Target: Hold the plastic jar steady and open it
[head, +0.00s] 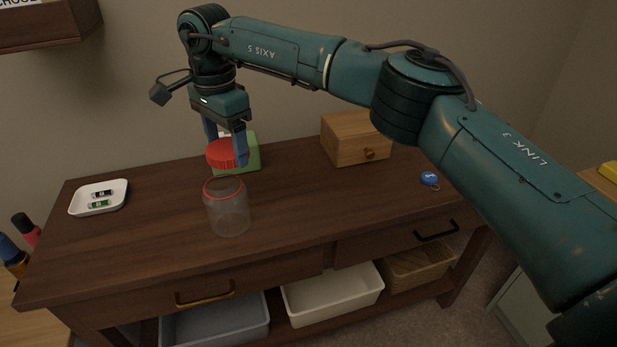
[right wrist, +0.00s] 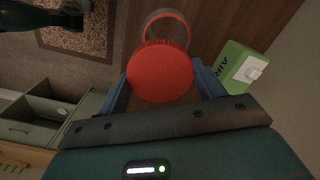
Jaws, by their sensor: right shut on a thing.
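The clear plastic jar (head: 228,211) stands upright on the dark wooden table, with a red ring around its open rim. Its rim also shows in the right wrist view (right wrist: 166,27). The red lid (head: 221,153) is off the jar, held above and behind it. My right gripper (head: 226,150) is shut on the lid; in the right wrist view its blue fingers sit on either side of the round red lid (right wrist: 160,72). My left gripper is not in view, and nothing holds the jar.
A green box (head: 252,155) with a white top part stands just behind the lid. A white tray (head: 76,207) with two small batteries lies left on the table. A wooden drawer box (head: 345,150) and a blue round tag (head: 429,178) are to the right. The tabletop around the jar is clear.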

